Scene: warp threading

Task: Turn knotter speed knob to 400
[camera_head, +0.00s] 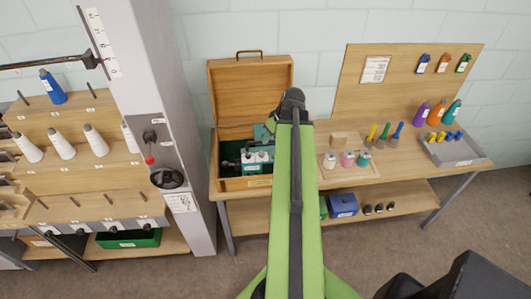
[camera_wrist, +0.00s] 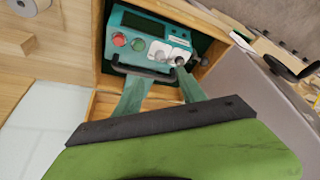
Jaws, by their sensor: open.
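The knotter (camera_wrist: 122,28) is a teal box with a dark screen, a red button, a green button and a black handle. A pale panel (camera_wrist: 168,52) on it carries small knobs (camera_wrist: 160,56). Their labels and settings are too small to read, so I cannot tell which is the speed knob. The knotter (camera_head: 257,157) sits in an open wooden case in the head view. My gripper (camera_wrist: 160,75) is open, its two teal fingers pointing at the panel. The right fingertip is close to the panel's right-hand knob; contact is unclear. My arm partly hides the case in the head view.
The wooden case (camera_head: 229,90) stands on the bench's left end, lid up. A grey-white pillar (camera_head: 180,90) with a red-tipped lever is close on the left. Right of my arm are small spools, brushes and a grey tray (camera_head: 467,154).

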